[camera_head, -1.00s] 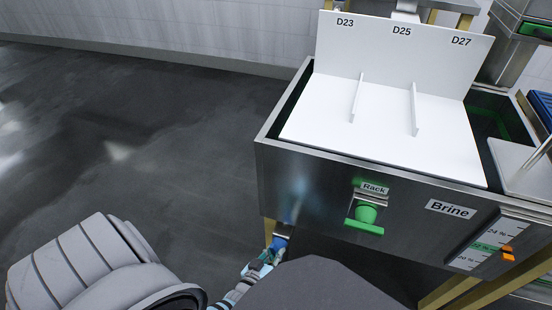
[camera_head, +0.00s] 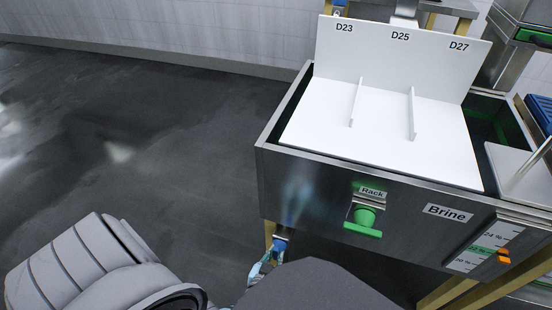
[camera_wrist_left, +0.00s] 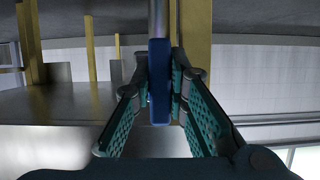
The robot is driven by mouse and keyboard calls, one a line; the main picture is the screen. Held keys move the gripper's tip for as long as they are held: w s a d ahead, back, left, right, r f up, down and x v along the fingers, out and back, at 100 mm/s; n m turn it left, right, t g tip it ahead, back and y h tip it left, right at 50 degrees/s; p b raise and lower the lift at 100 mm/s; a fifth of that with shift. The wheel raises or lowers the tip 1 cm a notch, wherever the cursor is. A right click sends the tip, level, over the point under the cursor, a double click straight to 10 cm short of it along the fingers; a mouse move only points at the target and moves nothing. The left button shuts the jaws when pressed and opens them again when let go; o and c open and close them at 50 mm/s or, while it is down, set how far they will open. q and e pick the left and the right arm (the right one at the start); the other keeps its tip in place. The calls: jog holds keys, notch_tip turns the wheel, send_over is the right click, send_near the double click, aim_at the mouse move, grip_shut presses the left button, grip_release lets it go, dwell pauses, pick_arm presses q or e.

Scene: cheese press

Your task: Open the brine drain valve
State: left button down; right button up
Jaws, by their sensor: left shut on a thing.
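The brine tank (camera_head: 400,210), a steel basin labelled "Brine", stands at the right in the head view. Below its front left edge is a small blue handle (camera_head: 281,236), partly covered by my gripper. My left gripper (camera_head: 269,262) is at this handle, its lower part hidden behind a dark arm link of mine. In the left wrist view the blue handle (camera_wrist_left: 159,95) hangs upright below a metal pipe (camera_wrist_left: 158,18), between the fingers of my left gripper (camera_wrist_left: 160,78), which is shut on it. My right gripper is not in view.
A green "Rack" knob (camera_head: 364,217) and a level scale (camera_head: 487,247) with an orange marker are on the tank front. A white rack (camera_head: 385,140) lies in the tank. Yellow legs (camera_wrist_left: 197,40) stand near the gripper. The floor at left is clear.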

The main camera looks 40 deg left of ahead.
pick_arm(q)
jog(key=c, duration=1.6)
grip_release()
jog(key=shift+o, duration=0.2)
jog(key=shift+r, duration=0.1)
jog(key=shift+a+r, duration=0.1)
jog(key=shift+r, duration=0.5)
notch_tip(320, 180, up, 9)
jog(key=shift+f, duration=0.15)
